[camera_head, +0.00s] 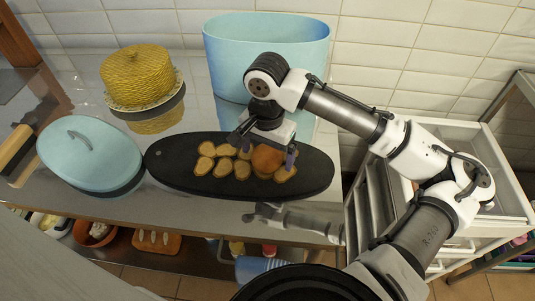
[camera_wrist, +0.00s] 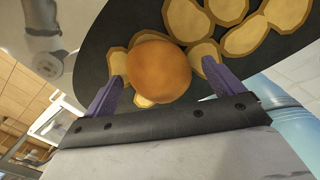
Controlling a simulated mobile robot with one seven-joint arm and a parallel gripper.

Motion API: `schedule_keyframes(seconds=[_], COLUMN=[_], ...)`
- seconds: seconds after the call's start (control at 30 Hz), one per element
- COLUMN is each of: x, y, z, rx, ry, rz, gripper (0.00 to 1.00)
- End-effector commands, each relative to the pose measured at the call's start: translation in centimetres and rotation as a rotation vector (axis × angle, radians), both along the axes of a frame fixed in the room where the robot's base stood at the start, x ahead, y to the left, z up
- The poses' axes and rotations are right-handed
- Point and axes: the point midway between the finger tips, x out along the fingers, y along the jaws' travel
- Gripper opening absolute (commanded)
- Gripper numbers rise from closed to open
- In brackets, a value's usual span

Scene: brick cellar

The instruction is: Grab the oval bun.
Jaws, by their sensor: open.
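A round orange-brown bun (camera_head: 267,158) lies on the black oval tray (camera_head: 173,176), among several flat tan slices (camera_head: 222,167). In the wrist view the bun (camera_wrist: 158,71) is close up between the two purple fingertips, with slices (camera_wrist: 186,20) behind and around it on the tray (camera_wrist: 95,55). My gripper (camera_head: 263,146) is over the tray at the bun. In the wrist view its fingers (camera_wrist: 165,85) are apart, one on each side of the bun. I cannot tell whether either finger touches it.
A light blue lidded oval dish (camera_head: 90,155) stands left of the tray. A yellow woven-looking cake (camera_head: 138,75) on a plate and a large light blue bin (camera_head: 265,45) stand behind. A white drawer unit (camera_head: 460,140) is at the right. The metal counter is clear in front.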

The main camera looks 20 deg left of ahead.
Motion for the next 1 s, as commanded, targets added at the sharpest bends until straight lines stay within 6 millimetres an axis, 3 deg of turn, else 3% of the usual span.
schedule_keyframes(seconds=[0.27,0.63,1.0], x=[0.00,0.01,0.03], y=[-0.01,-0.01,0.02], z=[-0.40,-0.37,0.18], rx=[0.000,0.000,0.001], ry=[0.000,0.000,-0.001], rz=[0.000,0.000,0.000], gripper=[0.93,0.44,0.44])
